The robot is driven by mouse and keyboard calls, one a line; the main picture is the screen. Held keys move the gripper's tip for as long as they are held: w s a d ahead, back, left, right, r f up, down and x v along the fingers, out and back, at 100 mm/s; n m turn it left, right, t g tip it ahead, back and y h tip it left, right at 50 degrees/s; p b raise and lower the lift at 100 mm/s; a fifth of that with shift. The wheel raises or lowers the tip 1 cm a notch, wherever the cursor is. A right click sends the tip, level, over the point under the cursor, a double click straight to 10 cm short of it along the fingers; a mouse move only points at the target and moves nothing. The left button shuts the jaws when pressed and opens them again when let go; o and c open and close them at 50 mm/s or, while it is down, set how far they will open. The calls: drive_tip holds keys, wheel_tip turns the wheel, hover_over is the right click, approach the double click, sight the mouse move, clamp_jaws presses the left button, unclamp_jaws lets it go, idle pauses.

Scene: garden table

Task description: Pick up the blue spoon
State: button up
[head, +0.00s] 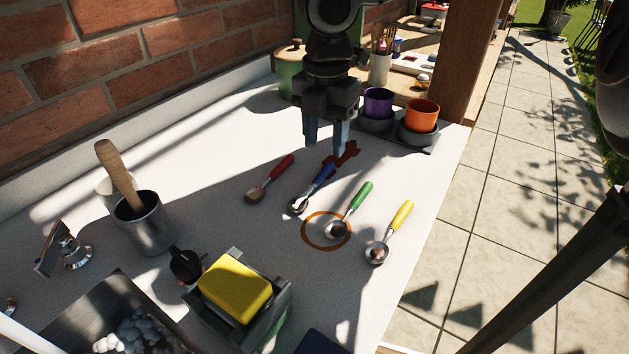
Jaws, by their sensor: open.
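The blue spoon (319,184) lies on the white tabletop (207,185) with its metal bowl toward the front left. Its handle runs back to the right, beside a dark red object (346,154) that touches or overlaps its far end; I cannot tell which. My gripper (326,148) points down over the far end of the blue handle, open, with nothing between its fingers. I cannot tell its exact height above the handle. A red spoon (278,170) lies to the left. A green spoon (359,199) and a yellow spoon (399,220) lie to the right.
An orange ring (304,232) lies around the green spoon's bowl. Purple (378,101) and orange (421,114) cups stand behind right. A metal cup (147,228) with a wooden handle, a yellow sponge (235,286) and a dark bin (95,310) occupy the front left. A brick wall (130,60) borders the table.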

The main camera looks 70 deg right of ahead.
sight(325, 169)
wheel_tip(325, 169, down, 5)
drive_tip(key=shift+s+a+f+b, duration=0.15)
drive_tip(key=shift+b, duration=0.2)
clamp_jaws()
idle(0.3)
